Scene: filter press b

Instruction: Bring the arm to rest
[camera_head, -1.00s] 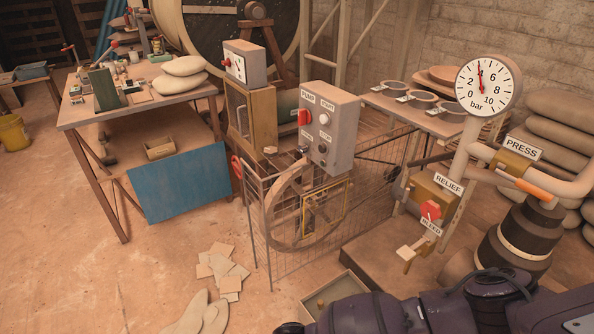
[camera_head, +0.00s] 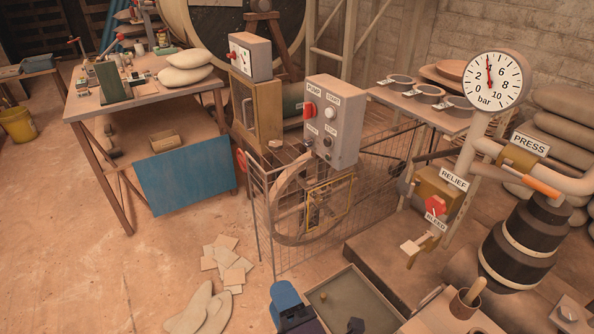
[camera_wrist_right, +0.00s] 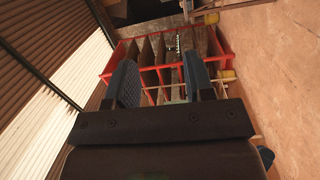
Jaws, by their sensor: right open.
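My right gripper (camera_head: 298,312) shows at the bottom edge of the head view, partly cut off, with a blue finger beside the grey tray. In the right wrist view its two blue fingers (camera_wrist_right: 160,85) stand wide apart with nothing between them. Past the fingertips is a red-framed rack (camera_wrist_right: 221,57) with several dark upright dividers; the gripper looks apart from it, but the distance is hard to tell. The rest of my right arm is out of the head view. My left gripper is in neither view.
A grey tray (camera_head: 352,300) lies near my gripper, with a wooden table and brown cup (camera_head: 465,303) to its right. Behind stand a wire guard (camera_head: 262,215), pump control box (camera_head: 333,120), relief valve (camera_head: 437,190) and gauge (camera_head: 491,80). Open floor (camera_head: 110,270) is at left.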

